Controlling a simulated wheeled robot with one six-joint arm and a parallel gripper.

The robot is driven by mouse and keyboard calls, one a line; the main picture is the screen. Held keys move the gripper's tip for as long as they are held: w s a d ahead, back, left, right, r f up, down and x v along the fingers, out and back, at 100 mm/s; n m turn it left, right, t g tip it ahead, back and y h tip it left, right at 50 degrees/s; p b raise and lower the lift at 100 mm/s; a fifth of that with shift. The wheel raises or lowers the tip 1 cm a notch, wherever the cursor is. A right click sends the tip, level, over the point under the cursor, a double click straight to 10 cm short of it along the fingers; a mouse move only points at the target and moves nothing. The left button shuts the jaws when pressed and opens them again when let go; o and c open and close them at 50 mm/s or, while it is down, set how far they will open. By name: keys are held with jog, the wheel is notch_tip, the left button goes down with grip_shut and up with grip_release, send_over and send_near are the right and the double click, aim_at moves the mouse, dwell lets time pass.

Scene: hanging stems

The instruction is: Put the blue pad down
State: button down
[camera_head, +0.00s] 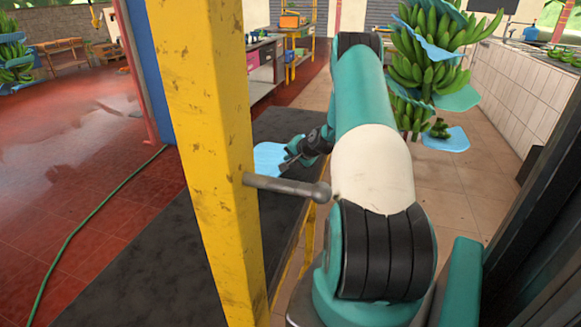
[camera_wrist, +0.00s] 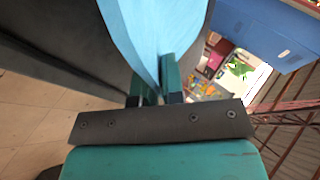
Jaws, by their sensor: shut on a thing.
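The light blue pad (camera_head: 268,158) is held at the end of my arm, above or at the far part of a dark grey tabletop (camera_head: 140,265). A yellow post hides the pad's left part in the head view. My gripper (camera_head: 288,161) is shut on the pad's near edge. In the wrist view the pad (camera_wrist: 145,30) rises from between the fingers of my gripper (camera_wrist: 152,92) and runs out of the top of the picture. I cannot tell whether the pad touches the tabletop.
The scuffed yellow post (camera_head: 205,150) with a short grey bar (camera_head: 285,189) stands close on the left of my arm. Hanging green bananas (camera_head: 428,55) with blue pads between them are at the back right. A white tiled counter (camera_head: 525,90) is at right. A green hose (camera_head: 85,225) crosses the red floor.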

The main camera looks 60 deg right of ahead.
jog(key=shift+f, duration=2.2)
jog(key=c, duration=1.2)
grip_release()
jog(key=b+v, duration=0.1)
jog(key=v, duration=1.1)
